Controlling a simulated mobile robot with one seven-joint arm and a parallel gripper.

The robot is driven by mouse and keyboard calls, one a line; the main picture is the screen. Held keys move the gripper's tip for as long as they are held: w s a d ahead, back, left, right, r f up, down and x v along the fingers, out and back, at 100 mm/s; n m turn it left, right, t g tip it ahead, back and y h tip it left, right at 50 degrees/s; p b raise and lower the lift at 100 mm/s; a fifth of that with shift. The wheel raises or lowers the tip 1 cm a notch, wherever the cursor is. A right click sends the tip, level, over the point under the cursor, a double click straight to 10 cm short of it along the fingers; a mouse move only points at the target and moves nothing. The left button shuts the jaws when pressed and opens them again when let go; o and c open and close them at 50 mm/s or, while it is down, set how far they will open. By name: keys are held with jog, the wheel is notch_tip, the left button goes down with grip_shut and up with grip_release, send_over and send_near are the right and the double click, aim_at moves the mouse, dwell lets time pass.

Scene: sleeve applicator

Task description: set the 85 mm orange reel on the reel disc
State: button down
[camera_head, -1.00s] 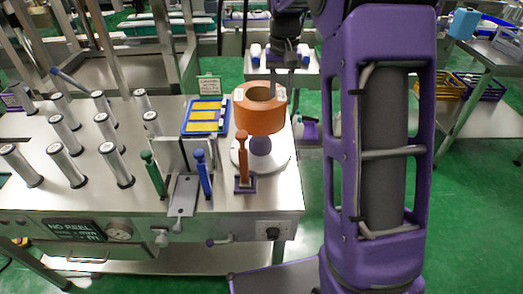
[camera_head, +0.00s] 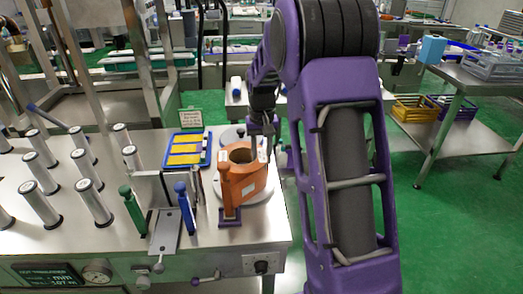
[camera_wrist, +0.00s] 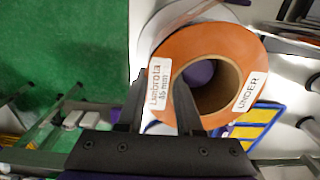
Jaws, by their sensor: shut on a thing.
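The orange reel (camera_head: 256,184) sits low over the pale reel disc (camera_head: 214,192) at the bench's right end. It also shows in the wrist view (camera_wrist: 235,52), with labels "Lumbrola 85 mm" and "UNDER". The purple hub (camera_wrist: 200,72) shows inside its core, so the reel looks to be around the hub. Whether it rests flat on the disc I cannot tell. My gripper (camera_wrist: 158,105) is shut on the reel's wall, one finger in the core and one outside. In the head view the fingertips are hard to make out.
An orange-handled post (camera_head: 228,190) stands just in front of the reel. Blue (camera_head: 185,205) and green (camera_head: 135,211) handles stand left of it. A blue tray with yellow strips (camera_head: 187,150) lies behind. Several grey rollers (camera_head: 95,202) stand at left. The display (camera_head: 45,276) seems to read "NOT THREADED".

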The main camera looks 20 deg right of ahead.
jog(key=c, duration=1)
grip_release()
jog(key=shift+f, duration=0.1)
jog(key=o, duration=0.4)
jog(key=shift+o, duration=0.2)
notch_tip(320, 180, up, 12)
jog(key=p, duration=0.2)
